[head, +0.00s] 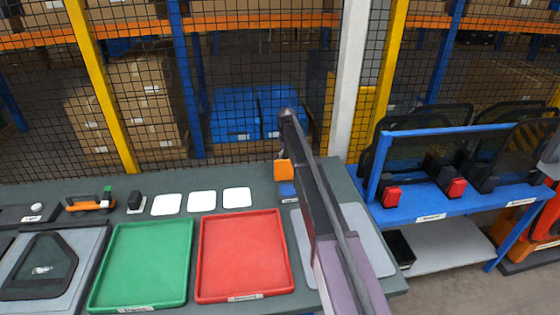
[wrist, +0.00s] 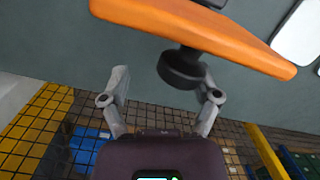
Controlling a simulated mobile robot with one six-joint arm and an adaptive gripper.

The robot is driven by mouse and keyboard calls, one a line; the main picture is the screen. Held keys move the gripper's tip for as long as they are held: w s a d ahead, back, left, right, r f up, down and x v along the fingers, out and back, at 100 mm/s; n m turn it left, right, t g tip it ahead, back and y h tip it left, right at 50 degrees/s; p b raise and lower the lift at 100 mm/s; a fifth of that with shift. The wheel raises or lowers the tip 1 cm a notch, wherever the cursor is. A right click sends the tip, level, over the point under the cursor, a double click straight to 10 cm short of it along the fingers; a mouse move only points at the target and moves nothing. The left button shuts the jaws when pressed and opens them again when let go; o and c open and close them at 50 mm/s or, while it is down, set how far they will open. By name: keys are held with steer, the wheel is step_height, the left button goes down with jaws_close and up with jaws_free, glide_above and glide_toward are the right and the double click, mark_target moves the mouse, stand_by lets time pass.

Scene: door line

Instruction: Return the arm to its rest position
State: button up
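My arm (head: 318,190) reaches from the lower right up over the bench in the head view, and its gripper end cannot be made out there. In the wrist view my gripper (wrist: 163,82) has its two fingers spread apart. An orange piece (wrist: 195,28) with a dark round knob (wrist: 182,70) lies across the top of that view. The knob appears between or in front of the fingertips, nearer the right one; I see no finger closed on it. In the head view an orange block (head: 284,170) shows beside my arm, above a small blue labelled piece (head: 287,190).
A green tray (head: 142,262) and a red tray (head: 243,257) lie on the bench, with white squares (head: 202,201) behind. An orange tool (head: 88,204) lies left. A mesh fence (head: 235,75) and white post (head: 347,80) stand behind. A blue rack (head: 440,203) stands right.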

steer(key=shift+a, duration=0.35)
